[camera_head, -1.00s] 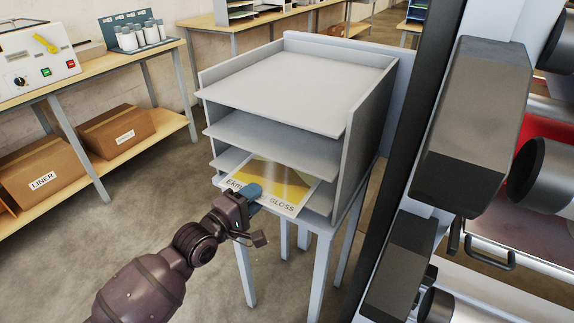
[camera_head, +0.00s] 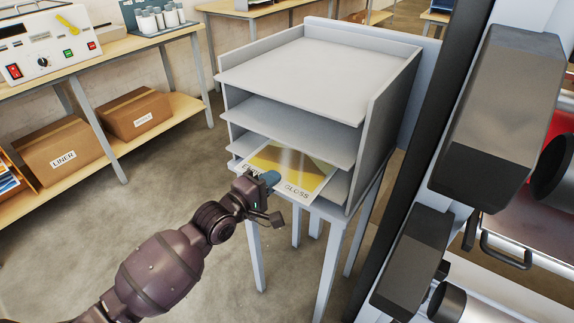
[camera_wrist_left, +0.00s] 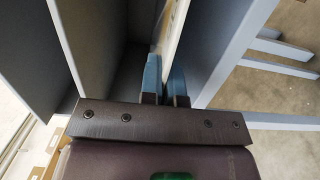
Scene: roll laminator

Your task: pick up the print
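The print (camera_head: 290,170) is a flat sheet with a yellow picture and a white front strip with dark letters, partly hidden, ending in "GLOSS". It lies on the low shelf of a grey rack (camera_head: 300,75), its front edge sticking out over the shelf lip. My left gripper (camera_head: 263,182) is at this front edge, its blue fingers covering part of the lettering. In the left wrist view the fingers (camera_wrist_left: 165,82) are close together, one on each side of the print's thin edge (camera_wrist_left: 171,38). Contact is hard to see there. My right gripper is not in view.
The rack stands on a grey legged stand (camera_head: 333,250). A large machine with dark blocks (camera_head: 500,110) and rollers is close on the right. A wooden bench (camera_head: 110,45) with a control box and cartons (camera_head: 65,158) is on the left. The floor between is clear.

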